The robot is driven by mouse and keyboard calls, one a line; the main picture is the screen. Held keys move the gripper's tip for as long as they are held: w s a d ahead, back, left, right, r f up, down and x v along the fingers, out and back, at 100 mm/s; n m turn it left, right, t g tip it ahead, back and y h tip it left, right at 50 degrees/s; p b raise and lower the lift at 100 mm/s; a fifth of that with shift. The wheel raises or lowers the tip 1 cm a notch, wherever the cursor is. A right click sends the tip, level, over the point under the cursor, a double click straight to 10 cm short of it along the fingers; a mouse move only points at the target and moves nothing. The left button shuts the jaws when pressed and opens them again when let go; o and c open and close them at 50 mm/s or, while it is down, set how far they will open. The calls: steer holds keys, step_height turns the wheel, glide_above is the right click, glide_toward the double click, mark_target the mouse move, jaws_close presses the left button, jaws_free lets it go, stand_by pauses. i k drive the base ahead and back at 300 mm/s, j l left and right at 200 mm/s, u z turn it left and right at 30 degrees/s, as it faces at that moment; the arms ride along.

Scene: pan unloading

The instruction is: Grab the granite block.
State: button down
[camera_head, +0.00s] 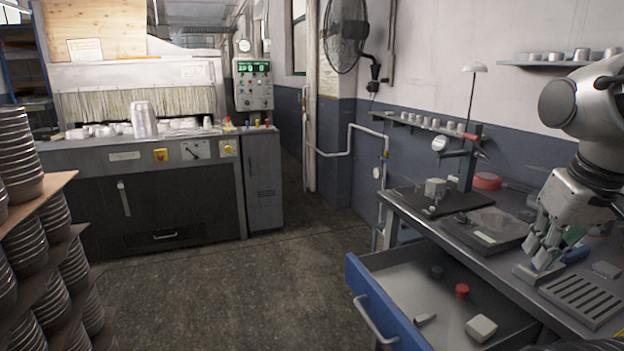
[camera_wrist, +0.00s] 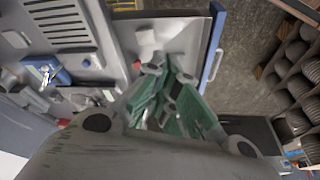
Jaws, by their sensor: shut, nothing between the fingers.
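No thing is plainly marked as the granite block. A grey, many-sided block (camera_head: 436,188) stands on a dark slab (camera_head: 462,204) at the back of the bench. A pale, rounded block (camera_head: 481,328) lies in the open drawer, and it also shows in the wrist view (camera_wrist: 147,41). I cannot tell from the surface which is granite. My gripper (camera_head: 543,264) is shut and empty over the bench, right of the drawer, apart from both blocks. Its green-padded fingers (camera_wrist: 164,92) are close together in the wrist view.
The blue-fronted drawer (camera_head: 372,305) stands open and holds a red knob (camera_head: 462,290) and small parts. A flat case (camera_head: 484,238), a slotted plate (camera_head: 583,299) and a gauge stand (camera_head: 470,158) crowd the bench (camera_head: 410,213). Stacked pans (camera_head: 18,150) stand left; the middle floor is clear.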

mark_target(436, 186)
steer(key=k, duration=0.55)
steer(key=j+u, duration=0.1)
steer(key=u, duration=0.4)
steer(key=i+j+u, duration=0.1)
steer(key=u, duration=0.35)
steer(key=i+j, duration=0.1)
steer(key=i, duration=0.4)
steer(key=i+j+z, duration=0.15)
steer(key=i, duration=0.3)
steer(key=i+j, duration=0.15)
steer(key=i, duration=0.3)
steer(key=i+j+z, duration=0.15)
steer(key=i, duration=0.35)
steer(key=i+z, duration=0.2)
steer(key=i, duration=1.85)
steer(key=i+z, duration=0.1)
steer(key=z, duration=0.3)
steer(key=i+z, duration=0.15)
steer(key=z, duration=0.3)
steer(key=j+z, duration=0.1)
steer(key=z, duration=0.3)
steer(key=i+j+z, duration=0.15)
steer(key=z, duration=1.45)
